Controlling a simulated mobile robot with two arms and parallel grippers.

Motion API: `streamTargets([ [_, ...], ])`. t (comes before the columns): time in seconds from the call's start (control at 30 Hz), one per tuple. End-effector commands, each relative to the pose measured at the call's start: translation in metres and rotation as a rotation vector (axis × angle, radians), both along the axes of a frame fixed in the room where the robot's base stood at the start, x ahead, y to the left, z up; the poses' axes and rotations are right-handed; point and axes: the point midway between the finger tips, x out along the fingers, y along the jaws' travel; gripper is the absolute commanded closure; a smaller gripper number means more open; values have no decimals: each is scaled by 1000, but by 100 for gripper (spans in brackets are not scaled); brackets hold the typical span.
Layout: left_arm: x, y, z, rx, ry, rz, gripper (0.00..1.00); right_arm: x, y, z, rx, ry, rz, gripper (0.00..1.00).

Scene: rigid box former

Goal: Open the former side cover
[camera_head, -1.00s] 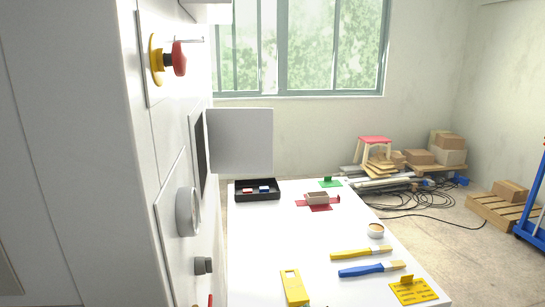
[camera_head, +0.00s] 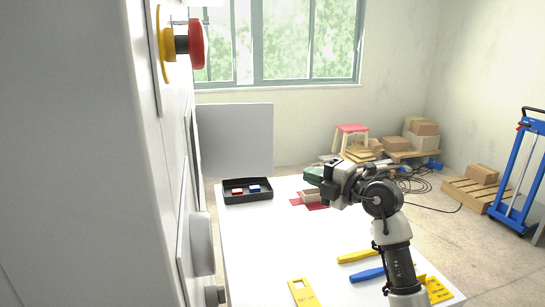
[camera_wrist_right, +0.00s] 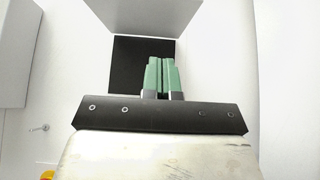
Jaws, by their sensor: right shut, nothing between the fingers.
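The former is the tall white machine (camera_head: 85,150) on the left. A flat pale panel (camera_head: 235,138) stands out from its side, above the table's far left end; I cannot tell for sure whether it is the side cover. The right wrist view shows a grey panel (camera_wrist_right: 150,15) beside a dark square (camera_wrist_right: 128,58) on a white face. My right gripper (camera_head: 313,176) is to the right of the pale panel, apart from it. Its green fingers (camera_wrist_right: 162,75) are together and empty in the wrist view. My left gripper is out of view.
A red stop button (camera_head: 197,44) and a grey knob (camera_head: 202,244) stick out from the machine. The white table (camera_head: 260,240) holds a black tray (camera_head: 247,197), a brown box (camera_head: 311,196), a blue-handled tool (camera_head: 367,275) and a yellow one (camera_head: 357,256).

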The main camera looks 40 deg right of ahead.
Motion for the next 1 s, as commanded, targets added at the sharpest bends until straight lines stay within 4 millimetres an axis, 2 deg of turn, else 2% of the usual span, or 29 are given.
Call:
streamTargets([
  [0.17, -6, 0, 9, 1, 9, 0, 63, 21, 1, 3, 2, 5, -1, 100],
  [0.53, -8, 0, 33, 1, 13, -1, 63, 100, 10, 3, 3, 3, 1, 100],
  [0.73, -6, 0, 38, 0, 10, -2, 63, 120, -8, 1, 2, 4, -1, 100],
  [1.0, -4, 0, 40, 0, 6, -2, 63, 128, -15, -1, -1, 4, 0, 100],
])
